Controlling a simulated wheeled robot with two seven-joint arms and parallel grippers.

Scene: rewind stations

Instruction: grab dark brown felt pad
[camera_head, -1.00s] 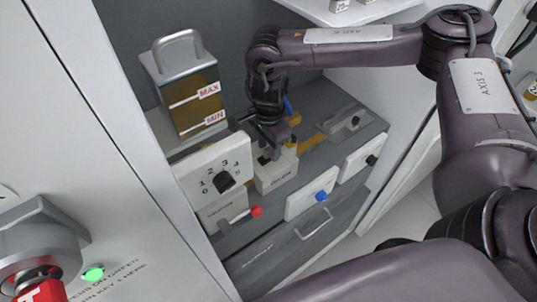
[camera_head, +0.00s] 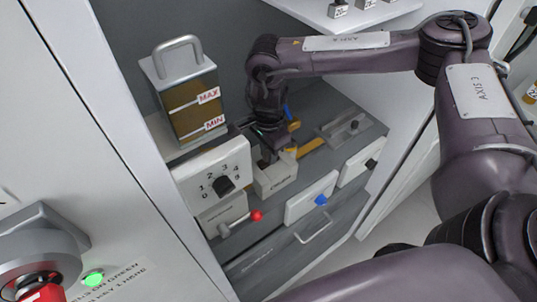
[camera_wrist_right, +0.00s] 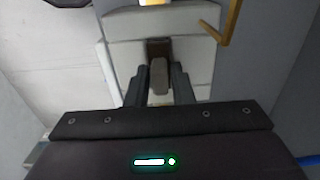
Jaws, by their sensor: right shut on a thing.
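My right gripper (camera_head: 268,156) points down at the small white box (camera_head: 276,180) on the grey bench. In the right wrist view its two dark fingers (camera_wrist_right: 159,90) are shut on a small brownish block, the felt pad (camera_wrist_right: 159,72). A darker brown patch shows just beyond the block, against the white box (camera_wrist_right: 190,50); I cannot tell whether it is part of the pad or a slot. In the head view the pad is hidden by the gripper and the box. My left gripper is not in view.
A tank with MAX and MIN marks (camera_head: 185,104) and a white dial panel (camera_head: 212,170) stand left of the box. A red-knobbed lever (camera_head: 256,216) and a blue-knobbed panel (camera_head: 311,198) are in front. Yellow bars (camera_head: 310,146) lie behind. A white cabinet wall closes the left.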

